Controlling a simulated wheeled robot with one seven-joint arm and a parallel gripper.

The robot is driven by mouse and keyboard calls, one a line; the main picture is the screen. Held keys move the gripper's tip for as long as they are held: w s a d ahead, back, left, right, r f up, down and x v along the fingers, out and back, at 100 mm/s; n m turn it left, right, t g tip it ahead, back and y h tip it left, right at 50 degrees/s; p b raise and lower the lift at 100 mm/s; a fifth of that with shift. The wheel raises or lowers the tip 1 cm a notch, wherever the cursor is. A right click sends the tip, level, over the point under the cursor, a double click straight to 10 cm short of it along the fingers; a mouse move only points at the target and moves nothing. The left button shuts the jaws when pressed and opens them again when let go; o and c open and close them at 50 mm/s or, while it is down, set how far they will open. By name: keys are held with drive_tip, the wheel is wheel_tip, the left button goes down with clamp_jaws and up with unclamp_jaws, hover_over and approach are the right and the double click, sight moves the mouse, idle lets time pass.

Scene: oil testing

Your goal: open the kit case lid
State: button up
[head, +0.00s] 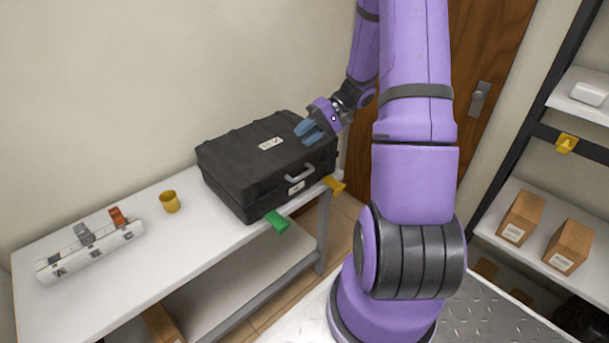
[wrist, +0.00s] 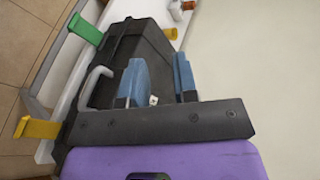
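The black kit case (head: 240,160) lies shut on the white table, with a white label on its lid and a grey handle (head: 300,173) on its front. My gripper (head: 306,130) is at the right end of the case, close to the top of the lid. I cannot tell whether a finger touches the lid; the lid's near end is hidden behind the gripper.
A green piece (head: 277,222) and a yellow piece (head: 334,184) stick out at the table's front edge. A yellow cup (head: 169,202) and a white rack (head: 90,250) stand left on the table (head: 190,245). The wall is close behind the case.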

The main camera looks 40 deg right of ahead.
drive_tip(key=d+f+m+t+y, duration=0.1)
drive_tip(key=d+f+m+t, duration=0.25)
drive_tip(key=d+f, duration=0.5)
drive_tip(key=m+t+h, duration=0.1)
drive_tip(key=m+t, duration=0.1)
drive_tip(key=t, duration=0.3)
approach(304, 174)
drive_tip(key=shift+g, duration=0.25)
drive_tip(key=x, duration=1)
drive_tip(key=shift+w+d+f, duration=0.2)
drive_tip(key=shift+w+d, duration=0.1)
drive_tip(key=shift+d, duration=0.05)
clamp_jaws()
